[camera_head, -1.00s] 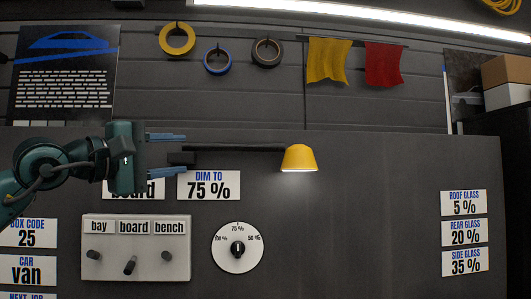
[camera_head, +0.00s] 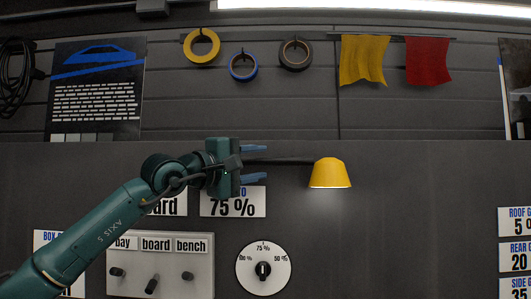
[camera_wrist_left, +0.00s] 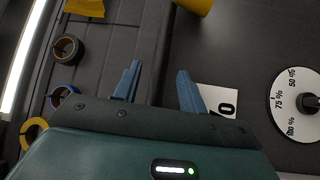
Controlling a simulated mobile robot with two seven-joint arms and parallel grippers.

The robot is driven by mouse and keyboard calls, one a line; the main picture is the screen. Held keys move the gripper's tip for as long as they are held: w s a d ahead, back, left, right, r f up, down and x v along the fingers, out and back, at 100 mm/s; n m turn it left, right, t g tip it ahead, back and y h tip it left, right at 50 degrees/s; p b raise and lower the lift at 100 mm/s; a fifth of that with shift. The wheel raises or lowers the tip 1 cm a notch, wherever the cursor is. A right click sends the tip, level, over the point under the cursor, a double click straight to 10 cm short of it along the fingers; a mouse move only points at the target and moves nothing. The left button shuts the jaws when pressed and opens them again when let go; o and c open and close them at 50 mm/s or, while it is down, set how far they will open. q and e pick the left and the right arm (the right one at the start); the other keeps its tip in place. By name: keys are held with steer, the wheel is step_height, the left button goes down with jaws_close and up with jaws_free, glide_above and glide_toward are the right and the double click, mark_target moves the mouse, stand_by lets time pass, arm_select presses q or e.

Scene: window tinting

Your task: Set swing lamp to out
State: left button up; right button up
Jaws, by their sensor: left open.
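The swing lamp has a yellow shade (camera_head: 329,173), lit underneath, on a thin dark arm (camera_head: 290,161) that runs sideways along the grey panel. My left gripper (camera_head: 266,163) is open, with its blue fingers pointing right, one above and one below the lamp arm in the head view. Whether they touch the arm cannot be told. The wall end of the arm is hidden behind the gripper. In the left wrist view the open fingers (camera_wrist_left: 158,72) show, with part of the yellow shade (camera_wrist_left: 196,4) beyond them. My right gripper is not in view.
Below are a "75 %" card (camera_head: 232,207), a plate with three switches (camera_head: 180,275) and a round dial (camera_head: 263,268). Tape rolls (camera_head: 243,65) and yellow (camera_head: 364,60) and red cloths (camera_head: 428,62) hang above. The panel right of the shade is clear.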

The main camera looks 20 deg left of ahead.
mark_target(264, 162)
arm_select(q)
steer(key=shift+p+x, duration=0.45)
steer(key=shift+x, duration=1.1)
jaws_close()
